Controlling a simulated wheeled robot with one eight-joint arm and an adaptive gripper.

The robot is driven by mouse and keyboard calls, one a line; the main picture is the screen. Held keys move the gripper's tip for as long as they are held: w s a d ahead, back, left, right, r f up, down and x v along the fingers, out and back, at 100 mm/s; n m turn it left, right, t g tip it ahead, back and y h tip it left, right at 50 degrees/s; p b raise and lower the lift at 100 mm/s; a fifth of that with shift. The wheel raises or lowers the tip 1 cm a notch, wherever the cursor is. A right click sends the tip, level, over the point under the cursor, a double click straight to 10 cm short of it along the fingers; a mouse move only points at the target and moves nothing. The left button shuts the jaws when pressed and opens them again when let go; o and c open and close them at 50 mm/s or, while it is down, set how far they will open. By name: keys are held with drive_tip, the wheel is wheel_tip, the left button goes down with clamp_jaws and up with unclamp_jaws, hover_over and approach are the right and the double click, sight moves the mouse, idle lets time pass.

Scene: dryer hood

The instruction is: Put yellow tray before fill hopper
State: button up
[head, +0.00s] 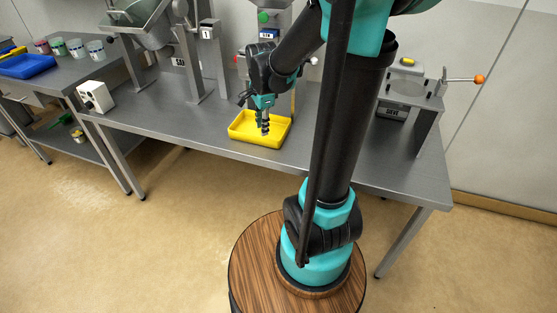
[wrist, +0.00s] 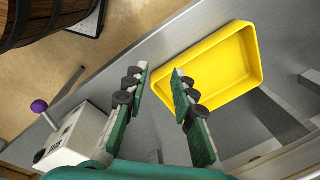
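The yellow tray (head: 243,139) lies flat and empty on the steel table, below a wall-side machine in the head view. In the wrist view the tray (wrist: 225,62) is at the upper right, past my fingertips. My gripper (head: 264,128) is above the tray in the head view, pointing down. In the wrist view my gripper (wrist: 158,72) has its two fingers spread with nothing between them. Whether a fingertip touches the tray cannot be told. A hopper (head: 140,22) of sheet metal stands on a frame at the back left; whether it is the fill hopper is unclear.
A white box (head: 96,96) with a knob sits at the table's left end. A press-like device (head: 408,88) with an orange-tipped lever stands at the right. A blue tray (head: 28,66) and several cups are on the left table. The table's front strip is clear.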

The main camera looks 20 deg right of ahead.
drive_tip(key=s+d+f+n+t, duration=0.1)
drive_tip(key=s+f+n, duration=0.2)
drive_tip(key=s+n, duration=0.4)
drive_tip(key=s+d+f+n+t, duration=0.1)
drive_tip(key=s+f+n, duration=0.1)
drive_tip(key=s+n, duration=0.5)
drive_tip(key=shift+f+n+t, duration=0.3)
drive_tip(key=shift+f+n, duration=0.1)
drive_tip(key=shift+n, duration=0.8)
